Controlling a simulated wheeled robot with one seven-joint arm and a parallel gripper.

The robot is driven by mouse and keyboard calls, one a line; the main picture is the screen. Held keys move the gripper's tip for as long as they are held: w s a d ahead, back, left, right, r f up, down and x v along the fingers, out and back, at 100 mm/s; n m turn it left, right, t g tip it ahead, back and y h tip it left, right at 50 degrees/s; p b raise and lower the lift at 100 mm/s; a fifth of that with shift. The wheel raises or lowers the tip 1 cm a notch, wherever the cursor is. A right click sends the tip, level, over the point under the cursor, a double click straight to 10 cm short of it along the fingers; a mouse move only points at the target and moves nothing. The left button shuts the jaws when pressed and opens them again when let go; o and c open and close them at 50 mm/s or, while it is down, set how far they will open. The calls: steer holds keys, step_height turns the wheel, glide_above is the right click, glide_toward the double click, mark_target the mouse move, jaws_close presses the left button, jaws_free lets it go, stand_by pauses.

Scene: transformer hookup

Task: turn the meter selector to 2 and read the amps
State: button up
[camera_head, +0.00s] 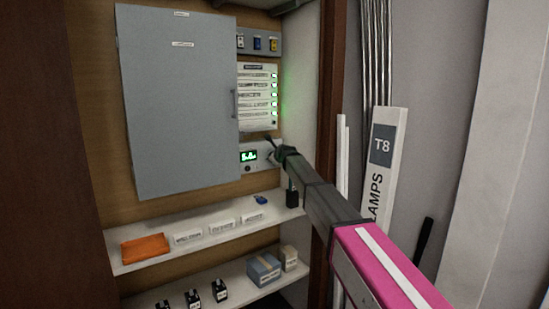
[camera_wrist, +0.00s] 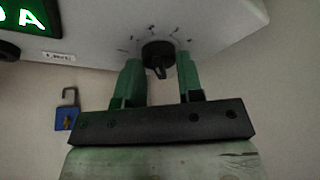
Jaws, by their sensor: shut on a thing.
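The meter (camera_head: 249,166) is a light box low on the back board, right of the grey cabinet. Its green display (camera_head: 249,156) is lit but too small to read there. In the wrist view the display (camera_wrist: 25,18) is cut off at the top; an "A" shows, with only part of a digit beside it. The black selector knob (camera_wrist: 158,55) sits in a ring of dark marks that I cannot read. My gripper (camera_wrist: 159,68) has its green fingers on either side of the knob, shut on it. In the head view my gripper (camera_head: 272,150) reaches the meter's right end.
A closed grey cabinet (camera_head: 180,100) stands left of a panel with green lights (camera_head: 258,97). Below, a shelf holds an orange cloth (camera_head: 146,248) and white labels. A blue padlock (camera_wrist: 67,117) with an open shackle shows left of my gripper. Boxes (camera_head: 264,269) stand lower.

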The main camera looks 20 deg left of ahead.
steer(key=o, duration=0.9)
steer(key=shift+d, duration=0.1)
steer(key=v, duration=1)
steer(key=shift+s+d+r, duration=0.1)
steer(key=shift+s+d, duration=0.05)
steer(key=shift+s, duration=0.2)
